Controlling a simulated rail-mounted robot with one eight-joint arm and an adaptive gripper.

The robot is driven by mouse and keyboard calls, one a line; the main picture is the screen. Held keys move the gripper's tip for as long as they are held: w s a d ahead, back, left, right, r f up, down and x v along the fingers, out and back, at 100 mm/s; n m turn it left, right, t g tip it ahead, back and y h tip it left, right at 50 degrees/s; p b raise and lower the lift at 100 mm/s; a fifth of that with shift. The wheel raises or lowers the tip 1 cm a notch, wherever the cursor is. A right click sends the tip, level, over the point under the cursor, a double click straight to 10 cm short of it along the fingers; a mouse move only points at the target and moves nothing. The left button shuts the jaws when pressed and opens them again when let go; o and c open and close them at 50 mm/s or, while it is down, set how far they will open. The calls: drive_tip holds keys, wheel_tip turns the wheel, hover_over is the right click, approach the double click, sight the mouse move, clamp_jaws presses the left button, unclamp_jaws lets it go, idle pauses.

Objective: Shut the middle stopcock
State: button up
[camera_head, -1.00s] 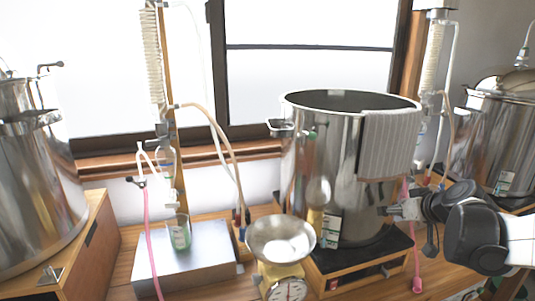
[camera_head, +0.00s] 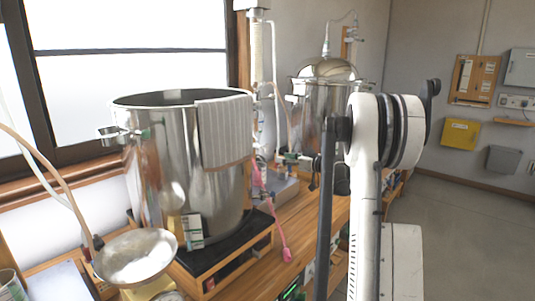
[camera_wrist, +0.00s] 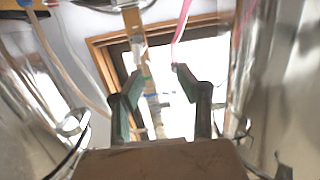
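My gripper (camera_wrist: 158,82) is open in the wrist view, its two dark green fingers apart with nothing held between them. A slim, pale upright assembly with small fittings (camera_wrist: 145,75) shows beyond and between the fingertips. I cannot make out which fitting is the middle stopcock or how its handle is turned. In the head view, glassware with a pink hose (camera_head: 259,180) stands just behind the large steel pot (camera_head: 165,165). My arm fills the right of centre there, and my gripper lies near that glassware, too small and covered to read.
The open steel pot, with a striped cloth (camera_head: 224,130) over its rim, stands on a black-topped wooden stand. A scale pan (camera_head: 136,256) is in front of it. A domed steel still (camera_head: 325,100) stands farther back. Shiny curved metal walls flank my gripper closely in the wrist view.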

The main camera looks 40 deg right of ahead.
drive_tip(key=t, duration=0.1)
approach(267, 148)
drive_tip(key=w, duration=0.3)
drive_tip(key=w+b, duration=0.1)
drive_tip(key=w, duration=0.2)
drive_tip(key=w+a, duration=0.1)
drive_tip(key=w, duration=0.3)
drive_tip(key=shift+w+f, duration=0.1)
drive_tip(key=shift+f, duration=0.3)
drive_tip(key=shift+c, duration=0.3)
clamp_jaws()
